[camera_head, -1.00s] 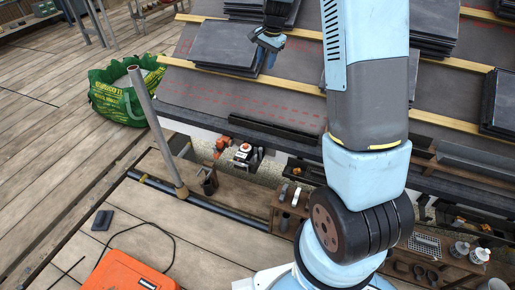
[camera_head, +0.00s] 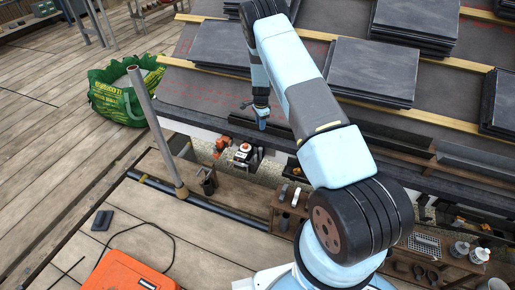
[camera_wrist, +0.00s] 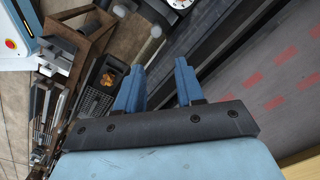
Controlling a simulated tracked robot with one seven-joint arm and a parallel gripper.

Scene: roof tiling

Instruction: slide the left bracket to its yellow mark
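My gripper (camera_head: 261,122) hangs low over the eaves, just left of a dark gutter length (camera_head: 291,131), and looks small in the head view. In the wrist view its two blue fingers (camera_wrist: 160,82) stand apart with nothing visible between them. The dark eaves edge (camera_wrist: 215,48) runs diagonally just beyond and to the right of the fingers. I cannot make out the left bracket or its yellow mark for certain in either view; they may be too small or hidden.
Slate stacks (camera_head: 373,72) lie on the roof between wooden battens (camera_head: 450,119). A grey pole (camera_head: 156,130) stands left of the eaves, near a green bag (camera_head: 118,97). A wooden tool shelf (camera_head: 289,208) sits below the eaves. An orange case (camera_head: 125,273) lies in front.

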